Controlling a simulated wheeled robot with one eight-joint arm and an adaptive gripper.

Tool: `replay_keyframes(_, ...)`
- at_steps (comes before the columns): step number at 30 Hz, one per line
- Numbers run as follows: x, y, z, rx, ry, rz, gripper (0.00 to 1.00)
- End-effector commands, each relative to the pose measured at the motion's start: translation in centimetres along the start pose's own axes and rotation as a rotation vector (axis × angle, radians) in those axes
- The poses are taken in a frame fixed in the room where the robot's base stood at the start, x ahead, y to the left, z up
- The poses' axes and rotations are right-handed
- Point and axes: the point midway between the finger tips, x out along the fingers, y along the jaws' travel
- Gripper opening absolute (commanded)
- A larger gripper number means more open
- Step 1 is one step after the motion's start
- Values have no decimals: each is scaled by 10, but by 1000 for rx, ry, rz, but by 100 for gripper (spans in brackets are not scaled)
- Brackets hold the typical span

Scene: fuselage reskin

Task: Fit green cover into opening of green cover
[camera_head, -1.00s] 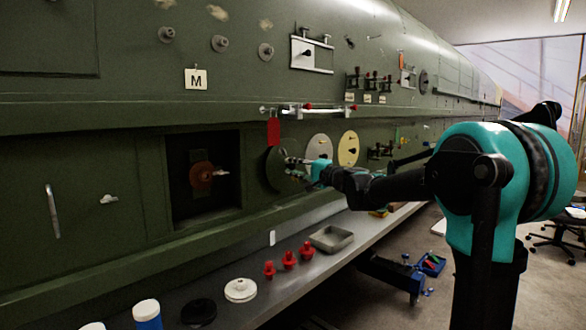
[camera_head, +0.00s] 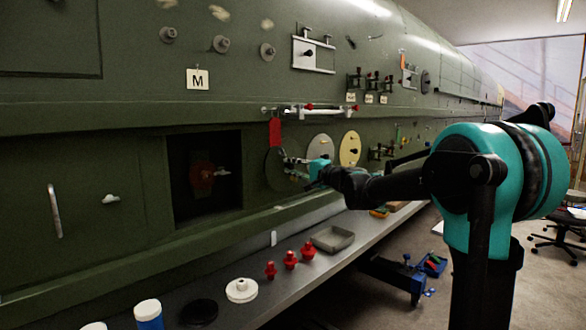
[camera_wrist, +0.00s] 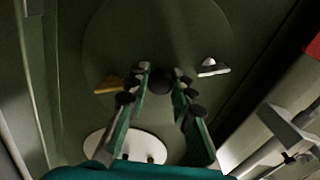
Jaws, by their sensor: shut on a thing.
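The round dark green cover (camera_head: 275,172) is up against the green fuselage side in the head view, left of a grey disc. In the wrist view the cover (camera_wrist: 120,45) fills the upper middle, with a dark knob at its centre. My gripper (camera_wrist: 159,78) is shut on this knob, one finger on each side. In the head view my gripper (camera_head: 291,164) reaches the cover from the right. The cover's edge and the rim of any opening behind it blend together, so I cannot tell whether it is seated.
A red tag (camera_head: 275,132) hangs just above the cover. A square dark recess (camera_head: 190,215) with a red fitting lies left. A grey disc (camera_head: 319,148) and a yellow disc (camera_head: 350,148) are right. The shelf below holds red plugs (camera_head: 290,260) and a grey tray (camera_head: 333,239).

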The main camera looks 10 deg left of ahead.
Motion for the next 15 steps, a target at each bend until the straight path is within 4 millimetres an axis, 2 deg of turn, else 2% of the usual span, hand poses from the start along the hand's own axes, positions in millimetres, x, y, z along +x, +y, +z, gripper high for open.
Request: replay_keyframes(15,9,0,0,0,0,0,0)
